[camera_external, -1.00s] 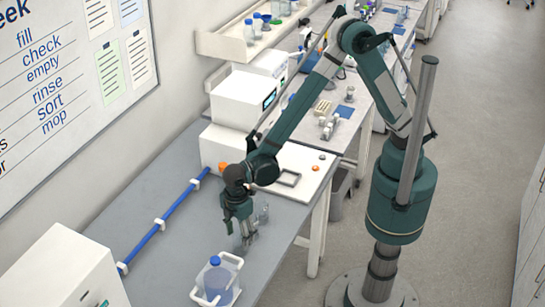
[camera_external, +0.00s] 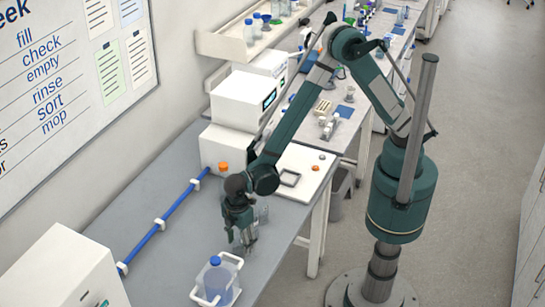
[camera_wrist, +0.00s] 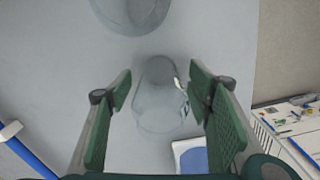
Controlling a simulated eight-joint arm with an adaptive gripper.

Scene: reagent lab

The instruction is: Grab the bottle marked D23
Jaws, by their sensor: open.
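No label reading D23 is legible in either view. My gripper (camera_external: 247,245) is open and low over the grey bench in the external view. In the wrist view my gripper (camera_wrist: 160,92) has its green fingers on either side of a clear glass vessel (camera_wrist: 158,112), with gaps visible at both sides. In the external view clear glass (camera_external: 263,212) shows just right of the gripper, partly hidden by it.
A larger clear round vessel (camera_wrist: 130,12) is cut off at the top of the wrist view. A white-framed blue item (camera_wrist: 190,158) lies at the bottom. A blue rail (camera_external: 165,220) runs along the wall side. White equipment (camera_external: 225,148) stands behind the gripper.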

